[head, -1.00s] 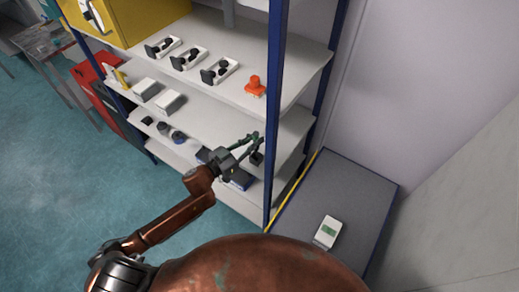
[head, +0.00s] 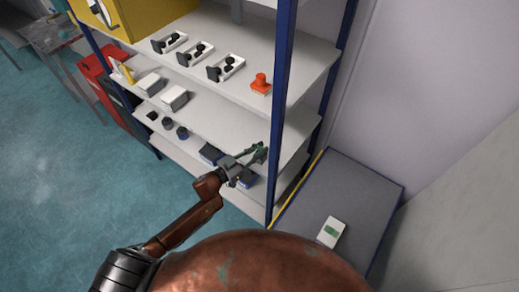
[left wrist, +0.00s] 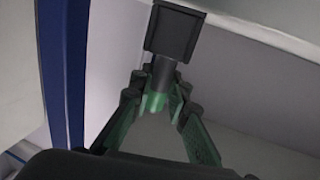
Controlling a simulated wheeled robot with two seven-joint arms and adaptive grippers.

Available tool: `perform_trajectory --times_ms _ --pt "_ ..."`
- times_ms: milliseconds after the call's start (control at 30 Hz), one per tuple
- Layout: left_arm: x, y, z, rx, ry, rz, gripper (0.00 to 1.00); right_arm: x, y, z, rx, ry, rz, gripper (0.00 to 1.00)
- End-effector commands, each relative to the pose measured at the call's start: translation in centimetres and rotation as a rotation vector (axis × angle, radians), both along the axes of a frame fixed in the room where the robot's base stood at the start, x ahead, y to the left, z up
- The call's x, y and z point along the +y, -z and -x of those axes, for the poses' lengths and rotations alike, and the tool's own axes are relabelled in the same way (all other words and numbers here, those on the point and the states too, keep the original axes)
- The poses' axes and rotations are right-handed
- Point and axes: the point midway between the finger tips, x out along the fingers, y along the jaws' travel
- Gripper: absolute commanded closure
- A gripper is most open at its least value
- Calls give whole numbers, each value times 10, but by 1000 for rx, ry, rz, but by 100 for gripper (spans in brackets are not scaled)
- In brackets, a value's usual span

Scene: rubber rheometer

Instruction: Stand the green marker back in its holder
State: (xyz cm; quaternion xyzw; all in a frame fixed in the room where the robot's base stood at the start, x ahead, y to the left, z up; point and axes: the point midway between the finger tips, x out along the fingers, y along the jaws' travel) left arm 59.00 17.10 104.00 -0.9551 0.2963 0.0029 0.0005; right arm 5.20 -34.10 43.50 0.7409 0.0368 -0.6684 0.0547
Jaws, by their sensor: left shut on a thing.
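My left gripper (head: 257,152) is at the right end of the middle shelf, close behind the blue post. In the left wrist view its fingers (left wrist: 157,90) are shut on the green marker (left wrist: 155,103), whose green end shows between them and whose dark part points away from the gripper. A black square block, which looks like the holder (left wrist: 172,32), is right beyond the dark end. The two overlap in this view, and I cannot tell whether the marker is inside the holder. In the head view the gripper largely hides both. My right gripper is not in view.
The blue shelf post (head: 283,105) stands just right of my left gripper. Above it, the upper shelf holds an orange item (head: 260,84) and several white trays. White boxes (head: 174,98) sit on the middle shelf's left. A grey platform (head: 365,190) stands to the right.

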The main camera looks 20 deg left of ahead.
Motion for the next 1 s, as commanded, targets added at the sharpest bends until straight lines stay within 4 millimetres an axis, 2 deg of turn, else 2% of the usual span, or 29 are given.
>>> perform_trajectory --times_ms 233,267,500,867,1000 --pt "0 3 0 0 0 0 100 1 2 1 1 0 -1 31" --pt "0 3 0 0 0 0 84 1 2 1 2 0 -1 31" --pt "0 2 0 0 0 0 68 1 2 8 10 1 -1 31" --pt "1 -2 1 0 0 -1 67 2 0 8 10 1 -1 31" --pt "12 1 17 2 0 -2 67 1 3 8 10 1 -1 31"
